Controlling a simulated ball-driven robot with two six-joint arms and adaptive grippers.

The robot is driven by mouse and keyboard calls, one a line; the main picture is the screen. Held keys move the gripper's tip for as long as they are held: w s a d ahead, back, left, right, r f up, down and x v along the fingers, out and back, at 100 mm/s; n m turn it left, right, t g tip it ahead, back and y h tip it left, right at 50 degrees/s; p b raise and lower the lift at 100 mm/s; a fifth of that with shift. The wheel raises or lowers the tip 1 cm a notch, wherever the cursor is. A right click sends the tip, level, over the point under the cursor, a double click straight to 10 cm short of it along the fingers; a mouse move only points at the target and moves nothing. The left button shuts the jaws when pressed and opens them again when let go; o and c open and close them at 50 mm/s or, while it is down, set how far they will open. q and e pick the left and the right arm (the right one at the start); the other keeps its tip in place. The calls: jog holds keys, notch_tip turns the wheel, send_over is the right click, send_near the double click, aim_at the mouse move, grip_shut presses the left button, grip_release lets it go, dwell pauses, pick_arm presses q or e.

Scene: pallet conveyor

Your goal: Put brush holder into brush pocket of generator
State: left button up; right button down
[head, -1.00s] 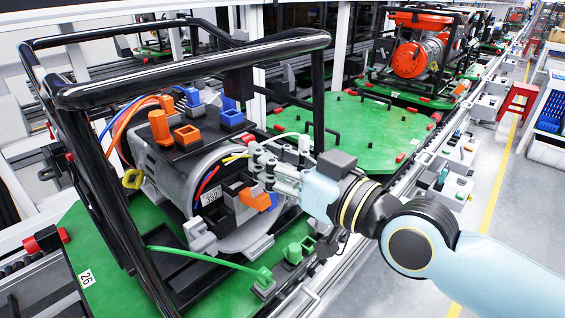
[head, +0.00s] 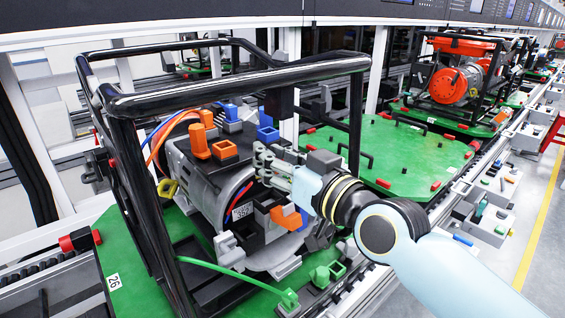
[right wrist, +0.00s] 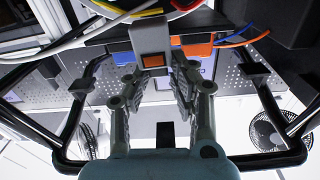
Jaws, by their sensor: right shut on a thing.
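The generator (head: 205,165) is a grey-bodied machine inside a black tube frame on a green pallet. My right gripper (head: 262,163) is beside its near end, above the numbered label. In the right wrist view the right gripper (right wrist: 160,85) is shut on a grey block with an orange patch (right wrist: 150,38), apparently the brush holder. In the head view the fingers hide that block. A dark grey open fitting (head: 265,214) with an orange lever (head: 287,218) sits below the gripper; I cannot tell whether it is the brush pocket. My left gripper is not in view.
The black tube frame (head: 230,82) passes above and around the generator, close to my right arm. Orange and blue sockets (head: 224,149) stand on its top. An empty green pallet (head: 400,150) and a red generator (head: 455,85) are farther along the conveyor.

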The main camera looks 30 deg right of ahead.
jog(key=shift+w+a, duration=0.1)
jog(key=shift+w, duration=0.55)
notch_tip(320, 180, down, 5)
jog(key=b, duration=0.5)
jog(key=shift+s+f, duration=0.1)
jog(key=shift+f, duration=0.05)
jog(key=shift+f, duration=0.1)
jog(key=c, duration=1.1)
grip_release()
jog(key=shift+o, duration=0.2)
jog(key=shift+s, duration=0.1)
jog(key=s, duration=0.7)
jog(key=shift+s+d, duration=0.15)
jog(key=shift+d, duration=0.3)
